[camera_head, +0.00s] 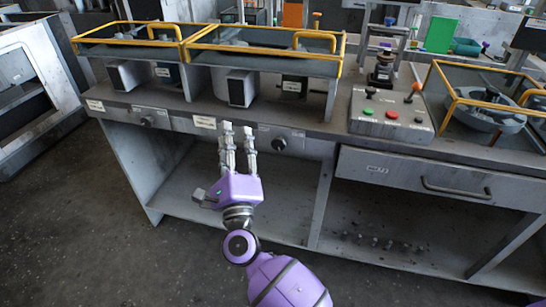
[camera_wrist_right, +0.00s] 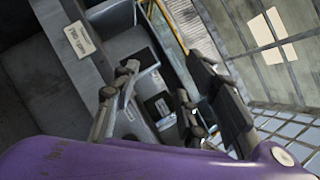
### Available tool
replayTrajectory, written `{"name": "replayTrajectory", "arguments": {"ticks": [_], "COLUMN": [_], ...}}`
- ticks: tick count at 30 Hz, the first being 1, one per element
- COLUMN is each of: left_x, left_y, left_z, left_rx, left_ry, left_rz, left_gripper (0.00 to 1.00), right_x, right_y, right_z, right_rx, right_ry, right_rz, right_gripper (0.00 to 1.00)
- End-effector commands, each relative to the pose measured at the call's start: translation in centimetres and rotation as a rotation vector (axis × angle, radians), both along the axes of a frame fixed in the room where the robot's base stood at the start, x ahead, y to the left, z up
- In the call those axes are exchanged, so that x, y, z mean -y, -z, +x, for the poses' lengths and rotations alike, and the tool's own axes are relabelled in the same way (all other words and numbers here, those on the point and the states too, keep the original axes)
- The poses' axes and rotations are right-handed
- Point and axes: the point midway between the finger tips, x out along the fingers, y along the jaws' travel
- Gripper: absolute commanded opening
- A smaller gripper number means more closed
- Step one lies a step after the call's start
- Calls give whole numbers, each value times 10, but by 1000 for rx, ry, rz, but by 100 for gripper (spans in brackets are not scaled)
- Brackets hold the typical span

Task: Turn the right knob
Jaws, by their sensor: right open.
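The right knob (camera_head: 279,143) is a small dark round knob on the bench's front panel. A left knob (camera_head: 147,121) sits further left on the same panel. My right gripper (camera_head: 238,130) is purple with grey fingers. It is open and empty, its fingers pointing at the bench front just left of the right knob, apart from it in the picture. In the right wrist view the spread fingers (camera_wrist_right: 160,88) show, and I cannot make out the knob there. My left gripper is not in view.
Yellow-railed trays (camera_head: 262,50) stand on the bench above the knobs. A control box (camera_head: 390,114) with red and green buttons is on the right, above a drawer (camera_head: 440,180). White labels (camera_head: 204,122) mark the front panel. The floor (camera_head: 90,240) in front is clear.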

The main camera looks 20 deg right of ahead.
Motion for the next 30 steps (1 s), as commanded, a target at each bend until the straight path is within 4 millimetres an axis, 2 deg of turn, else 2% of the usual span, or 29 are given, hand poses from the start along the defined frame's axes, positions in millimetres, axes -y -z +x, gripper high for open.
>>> {"name": "replayTrajectory", "arguments": {"ticks": [1, 3, 6, 9, 14, 24, 30], "left_x": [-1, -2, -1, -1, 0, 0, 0], "left_y": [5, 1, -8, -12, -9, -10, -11], "left_z": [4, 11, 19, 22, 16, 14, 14], "left_rx": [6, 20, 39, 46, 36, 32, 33], "left_ry": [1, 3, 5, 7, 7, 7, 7], "left_rz": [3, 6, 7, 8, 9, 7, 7], "left_gripper": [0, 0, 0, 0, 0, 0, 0], "right_x": [14, 36, 66, 82, 91, 118, 127], "right_y": [11, 33, 74, 93, 95, 93, 95], "right_z": [11, 17, 10, 3, 6, 50, 65], "right_rx": [-13, -45, -89, -84, -58, -56, -59], "right_ry": [20, 69, 163, 227, 237, 235, 237], "right_rz": [198, 456, 737, 902, 954, 948, 950], "right_gripper": [40, 40, 40, 40, 40, 40, 40]}}
